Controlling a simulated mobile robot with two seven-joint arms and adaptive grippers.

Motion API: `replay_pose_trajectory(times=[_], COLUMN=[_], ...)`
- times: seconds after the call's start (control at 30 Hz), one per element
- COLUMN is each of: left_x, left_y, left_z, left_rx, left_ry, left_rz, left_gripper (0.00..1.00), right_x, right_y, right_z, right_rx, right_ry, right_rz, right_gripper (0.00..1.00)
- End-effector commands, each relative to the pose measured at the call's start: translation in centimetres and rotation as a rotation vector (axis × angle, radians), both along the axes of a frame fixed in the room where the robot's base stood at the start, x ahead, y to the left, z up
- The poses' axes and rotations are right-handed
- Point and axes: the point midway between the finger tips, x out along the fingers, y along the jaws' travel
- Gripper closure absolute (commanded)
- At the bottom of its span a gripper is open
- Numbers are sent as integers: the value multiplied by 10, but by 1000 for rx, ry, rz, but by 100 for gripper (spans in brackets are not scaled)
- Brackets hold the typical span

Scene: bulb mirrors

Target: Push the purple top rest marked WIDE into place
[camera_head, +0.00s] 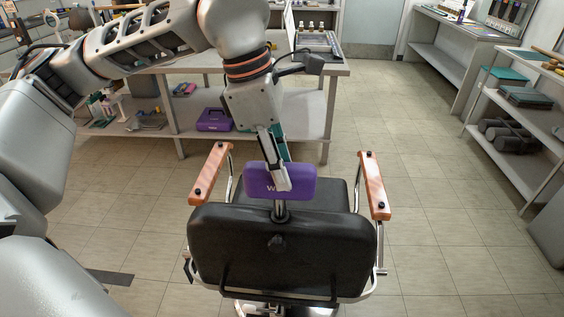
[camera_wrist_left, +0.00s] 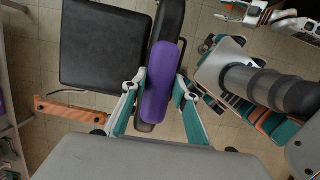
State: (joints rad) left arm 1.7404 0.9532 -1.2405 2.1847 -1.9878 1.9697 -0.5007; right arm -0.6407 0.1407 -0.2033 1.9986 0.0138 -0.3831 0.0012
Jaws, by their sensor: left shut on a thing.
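The purple top rest (camera_head: 302,181) is at the top of the black chair's back (camera_head: 285,252), above its middle. A metal post shows below the rest, at the chair back's top edge. Its lettering is partly hidden by a finger; only a "W" shows. My left gripper (camera_head: 280,186) is shut on the rest from above, with one finger over its near face. In the left wrist view the purple rest (camera_wrist_left: 160,85) lies between the two fingers. The black seat (camera_wrist_left: 103,45) is to its left there.
The chair has wooden armrests on both sides (camera_head: 211,172) (camera_head: 374,185). A workbench (camera_head: 325,70) with a lower shelf stands behind it, holding a purple case (camera_head: 214,120). Shelves (camera_head: 520,125) stand at the right. The tiled floor right of the chair is clear.

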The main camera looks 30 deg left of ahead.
Motion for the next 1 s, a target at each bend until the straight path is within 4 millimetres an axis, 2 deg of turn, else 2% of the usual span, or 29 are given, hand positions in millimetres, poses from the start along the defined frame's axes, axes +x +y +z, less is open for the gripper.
replay_pose_trajectory(times=[0.27, 0.3, 0.37, 0.63, 0.7, 1.0], left_x=[0, 0, 0, 0, 0, 0], left_y=[0, 0, 0, 0, 0, 0], left_z=[-5, -6, -5, -5, -5, -5], left_rx=[0, 0, 0, 0, 0, 0], left_ry=[0, 0, -1, -1, 0, 0], left_rz=[0, 0, 0, 0, 0, 0], left_gripper=[94, 69, 53, 52, 35, 35], right_x=[-2, -2, -2, 1, 1, 3], right_y=[0, 1, 1, 1, 1, 1], right_z=[-4, -4, -4, -2, -2, -2], right_rx=[0, 0, 1, 1, 1, 1], right_ry=[5, 5, 5, 0, -1, -3], right_rz=[0, 0, 0, 1, 1, 0], right_gripper=[60, 60, 60, 60, 60, 60])
